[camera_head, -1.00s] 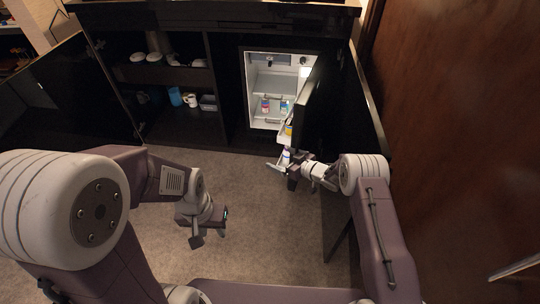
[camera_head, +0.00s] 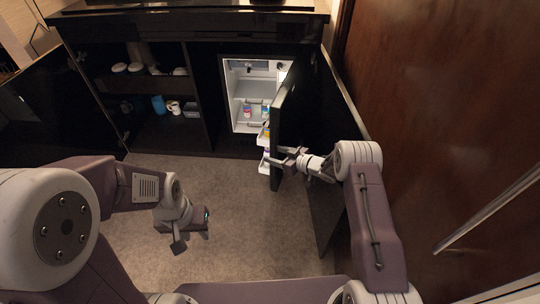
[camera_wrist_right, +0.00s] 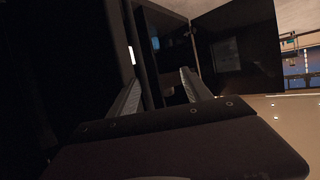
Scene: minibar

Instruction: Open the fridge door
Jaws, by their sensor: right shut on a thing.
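The fridge (camera_head: 250,90) has a lit white interior and stands in the dark cabinet at the top centre of the head view. Its black door (camera_head: 287,115) stands swung open toward me, with white shelves on its inner side. My right gripper (camera_head: 287,158) is shut on the lower part of the door. In the right wrist view my right fingers (camera_wrist_right: 160,88) straddle a dark panel, which is hard to make out in the low light. My left gripper (camera_head: 190,230) hangs over the carpet, open and empty.
A brown wooden wall (camera_head: 440,110) is close on the right. An open dark cabinet door (camera_head: 45,110) stands at the left. Cabinet shelves hold a blue cup (camera_head: 158,104) and a white mug (camera_head: 174,107). The carpet (camera_head: 235,200) before the fridge is clear.

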